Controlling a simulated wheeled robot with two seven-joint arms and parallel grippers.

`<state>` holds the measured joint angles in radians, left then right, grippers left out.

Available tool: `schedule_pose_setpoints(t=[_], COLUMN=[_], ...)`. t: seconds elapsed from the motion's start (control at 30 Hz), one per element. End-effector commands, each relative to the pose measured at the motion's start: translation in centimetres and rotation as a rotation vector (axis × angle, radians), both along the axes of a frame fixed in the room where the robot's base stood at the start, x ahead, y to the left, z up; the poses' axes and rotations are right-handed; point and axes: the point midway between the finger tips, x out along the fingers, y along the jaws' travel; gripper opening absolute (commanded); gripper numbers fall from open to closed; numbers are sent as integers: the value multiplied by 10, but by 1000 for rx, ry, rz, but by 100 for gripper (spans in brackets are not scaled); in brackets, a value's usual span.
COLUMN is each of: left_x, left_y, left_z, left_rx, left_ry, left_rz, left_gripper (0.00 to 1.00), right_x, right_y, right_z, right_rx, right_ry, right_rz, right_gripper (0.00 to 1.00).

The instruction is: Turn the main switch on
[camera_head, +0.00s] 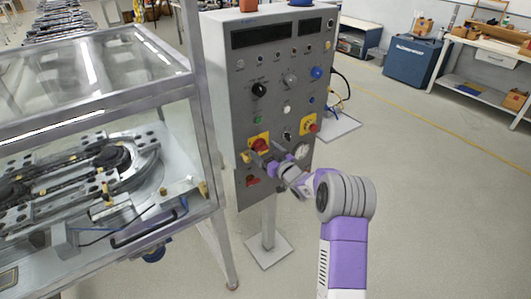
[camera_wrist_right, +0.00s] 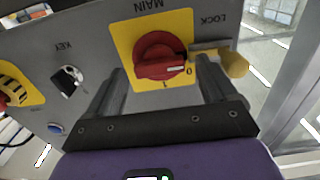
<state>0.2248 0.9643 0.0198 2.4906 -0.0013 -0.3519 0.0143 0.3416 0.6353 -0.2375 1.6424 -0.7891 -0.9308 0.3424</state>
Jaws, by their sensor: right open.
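The main switch is a red rotary knob (camera_wrist_right: 160,55) on a yellow plate marked MAIN, upside down in the right wrist view. Its white mark points towards the 0, with the I beside it. In the head view the knob (camera_head: 260,143) sits low on the left of the grey panel (camera_head: 235,90). My right gripper (camera_head: 268,158) is in front of the panel, just below the knob. In the wrist view its open fingers (camera_wrist_right: 160,68) stand either side of the knob, with nothing between them gripped. Contact cannot be told. My left gripper is not in view.
A brass padlock-like piece (camera_wrist_right: 236,64) on a LOCK hasp lies close to one finger. A key switch (camera_wrist_right: 67,80) and a red button on yellow (camera_head: 310,124) are nearby. A glass-sided machine (camera_head: 200,180) stands left of the panel. Floor at right is clear.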

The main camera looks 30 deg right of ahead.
Motion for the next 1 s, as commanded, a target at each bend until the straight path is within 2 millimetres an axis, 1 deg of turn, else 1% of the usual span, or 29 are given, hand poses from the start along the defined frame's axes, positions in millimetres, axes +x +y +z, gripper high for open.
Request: schedule_pose_setpoints(t=[0.23, 0.27, 0.6, 0.83, 1.0], left_x=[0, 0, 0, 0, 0], left_y=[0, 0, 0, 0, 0], left_z=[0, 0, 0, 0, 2], left_rx=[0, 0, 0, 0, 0], left_ry=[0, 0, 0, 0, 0], left_rz=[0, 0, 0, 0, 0], left_gripper=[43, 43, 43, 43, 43], right_x=[1, 1, 1, 1, 1], right_y=[0, 0, 0, 0, -1], right_z=[0, 0, 0, 0, 0], right_rx=[1, 1, 1, 18, 79], right_ry=[0, 0, 0, 1, 6], right_rz=[0, 0, 0, 0, -1], right_gripper=[85, 82, 30, 29, 29])
